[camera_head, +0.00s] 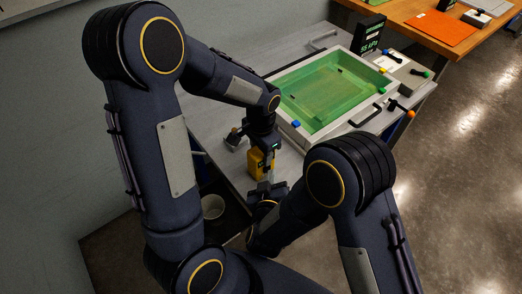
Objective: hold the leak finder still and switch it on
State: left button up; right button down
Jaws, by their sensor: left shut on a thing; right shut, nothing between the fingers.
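The leak finder, a small yellow and dark device (256,162), is at the near edge of the grey workbench, partly hidden by my arms. My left gripper (261,146) comes down from above and is shut on its upper part. A small greenish patch shows by its top; I cannot tell whether it is a lit display. My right gripper (268,183) comes up from below, shut and empty, close to the device's lower right side. I cannot tell whether it touches the device. The switch cannot be made out.
A white-rimmed bath (281,83) with a green interior fills the bench behind. A black display (368,36) reading about 55 kPa and a control box (403,68) stand beyond it. An orange-handled lever (402,108) is at right. A white bucket (213,207) is below the bench.

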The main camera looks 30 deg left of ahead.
jog(key=shift+s+d, duration=0.2)
jog(key=shift+d, duration=0.2)
jog(key=d, duration=0.1)
jog(key=s+d, duration=0.1)
jog(key=d, duration=0.1)
jog(key=s+d, duration=0.1)
jog(key=d, duration=0.1)
jog(key=shift+s+d, duration=0.15)
jog(key=shift+d, duration=0.05)
dwell(0.3)
pick_arm(q)
jog(key=o, duration=1.2)
jog(key=shift+c, duration=0.2)
